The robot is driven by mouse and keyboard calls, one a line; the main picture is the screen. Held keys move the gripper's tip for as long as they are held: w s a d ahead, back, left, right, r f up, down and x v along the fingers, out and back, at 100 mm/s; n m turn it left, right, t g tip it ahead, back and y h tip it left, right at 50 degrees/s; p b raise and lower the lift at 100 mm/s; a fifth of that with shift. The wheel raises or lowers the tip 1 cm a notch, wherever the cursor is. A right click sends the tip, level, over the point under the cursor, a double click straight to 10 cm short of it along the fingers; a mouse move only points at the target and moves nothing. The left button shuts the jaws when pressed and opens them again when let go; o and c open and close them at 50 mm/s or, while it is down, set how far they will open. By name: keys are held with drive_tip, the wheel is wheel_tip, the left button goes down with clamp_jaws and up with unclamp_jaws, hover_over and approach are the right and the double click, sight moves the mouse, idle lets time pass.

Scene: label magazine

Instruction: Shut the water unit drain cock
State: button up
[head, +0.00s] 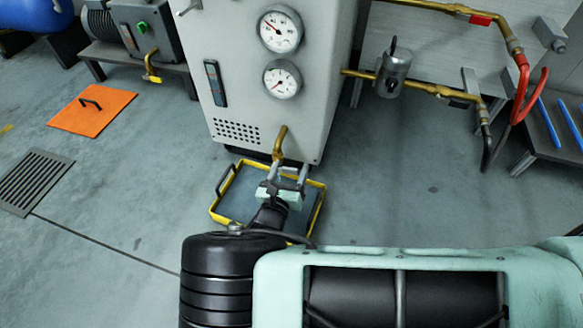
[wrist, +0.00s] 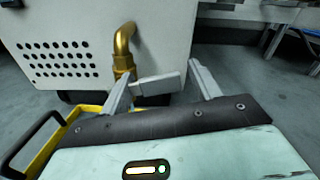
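The water unit is a light grey cabinet (head: 240,105) with two dials. The drain cock's bent brass pipe (head: 280,140) comes out low on its front, and it also shows in the wrist view (wrist: 124,45). In the wrist view a flat grey lever (wrist: 158,84) sticks out to the right from the brass body, nearly level. My gripper (head: 289,171) is low in front of the cabinet; in the wrist view its fingers (wrist: 160,73) are apart, with the lever showing between them. I cannot tell whether a finger touches the lever. The lower cock body is partly hidden.
A yellow-rimmed tray (head: 216,212) with a black handle lies on the floor under my gripper. An orange floor plate (head: 92,110) and a floor grate (head: 32,182) are to the left. Brass pipework (head: 425,88) and a bench (head: 550,150) stand right. Floor between is clear.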

clamp_jaws()
drive_tip(key=shift+d+f+m+p, duration=0.1)
drive_tip(key=shift+f+m+p, duration=0.2)
drive_tip(key=shift+m+p, duration=0.55)
drive_tip(key=shift+f+m, duration=0.45)
drive_tip(key=shift+m, duration=0.2)
drive_tip(key=shift+o, duration=0.3)
unclamp_jaws()
drive_tip(key=shift+s, duration=0.1)
